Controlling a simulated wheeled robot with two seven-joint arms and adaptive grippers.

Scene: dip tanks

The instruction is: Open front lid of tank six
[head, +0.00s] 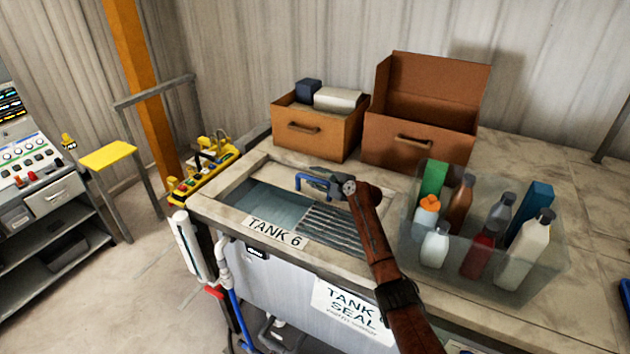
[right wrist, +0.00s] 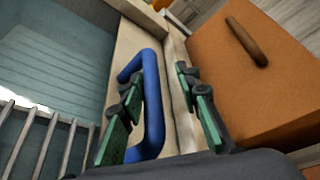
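Tank six (head: 277,231), labelled "TANK 6", is a basin set into the worktop. A blue-grey surface (head: 262,203) shows at its left and metal slats at its right; I cannot tell whether the surface is a lid or liquid. A blue loop handle (head: 311,188) stands at the tank's back edge, and it also shows in the right wrist view (right wrist: 155,85). My right gripper (right wrist: 162,112) is open at the handle, with one bar of the loop between its fingers and a gap to the right finger. My left gripper is not in view.
Two brown boxes, one filled (head: 312,136) and one with a raised lid (head: 425,135), stand behind the tank. A clear bin (head: 415,255) of bottles stands to the right. A yellow stool (head: 108,154) and a control console (head: 30,165) are at left.

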